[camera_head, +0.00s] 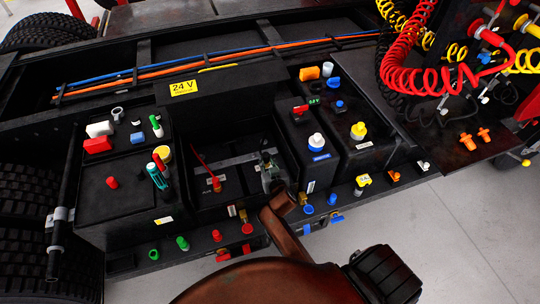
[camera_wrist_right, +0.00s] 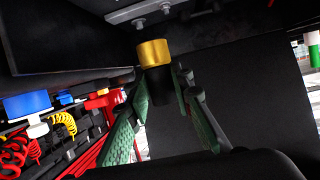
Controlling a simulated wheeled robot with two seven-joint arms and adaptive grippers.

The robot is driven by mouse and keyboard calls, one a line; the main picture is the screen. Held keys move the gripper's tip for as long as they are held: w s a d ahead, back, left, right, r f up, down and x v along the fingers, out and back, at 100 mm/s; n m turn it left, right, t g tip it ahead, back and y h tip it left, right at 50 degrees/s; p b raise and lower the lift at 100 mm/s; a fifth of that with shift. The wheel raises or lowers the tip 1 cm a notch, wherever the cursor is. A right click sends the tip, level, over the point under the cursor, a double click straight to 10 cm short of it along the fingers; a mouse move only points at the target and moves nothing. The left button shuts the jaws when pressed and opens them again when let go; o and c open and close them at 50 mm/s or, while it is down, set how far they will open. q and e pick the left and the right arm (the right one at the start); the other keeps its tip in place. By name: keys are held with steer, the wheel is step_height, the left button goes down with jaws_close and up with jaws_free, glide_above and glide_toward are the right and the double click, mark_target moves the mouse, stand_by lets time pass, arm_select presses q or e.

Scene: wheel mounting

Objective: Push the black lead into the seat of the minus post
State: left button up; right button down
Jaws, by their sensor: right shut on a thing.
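My right gripper (camera_head: 271,182) reaches down into the dark open bay in the middle of the head view. In the right wrist view its green-padded fingers (camera_wrist_right: 162,92) are shut on the black lead's end, a black body (camera_wrist_right: 160,84) with a brass-coloured head (camera_wrist_right: 154,53). In the head view the lead (camera_head: 266,157) shows only as a small dark piece above the gripper. A red lead (camera_head: 202,167) with a brass-coloured end stands left of it in the same bay. The minus post and its seat cannot be made out. My left gripper is in neither view.
Black boxes with coloured caps stand on both sides; a white-and-blue cap (camera_head: 317,142) is close to the right. A ledge with coloured fittings (camera_head: 247,229) runs in front. Red coiled hoses (camera_head: 412,78) hang at upper right.

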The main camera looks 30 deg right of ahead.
steer(key=shift+w+d+f, duration=0.4)
steer(key=shift+w+d, duration=0.2)
steer(key=shift+d, duration=0.2)
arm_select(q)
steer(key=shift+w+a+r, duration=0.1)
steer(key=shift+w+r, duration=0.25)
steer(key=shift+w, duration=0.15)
arm_select(e)
steer(key=shift+f, duration=0.1)
arm_select(q)
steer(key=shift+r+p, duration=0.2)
steer(key=shift+p, duration=0.1)
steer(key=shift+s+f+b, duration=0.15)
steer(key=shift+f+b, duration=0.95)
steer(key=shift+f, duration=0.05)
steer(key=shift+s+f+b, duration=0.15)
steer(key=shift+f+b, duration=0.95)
arm_select(e)
steer(key=shift+f, duration=2.95)
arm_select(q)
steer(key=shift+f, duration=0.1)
arm_select(e)
steer(key=shift+s+f, duration=0.1)
steer(key=shift+f, duration=0.05)
arm_select(q)
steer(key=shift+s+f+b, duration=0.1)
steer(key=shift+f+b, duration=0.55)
steer(key=shift+b, duration=0.1)
arm_select(e)
steer(key=shift+f, duration=0.95)
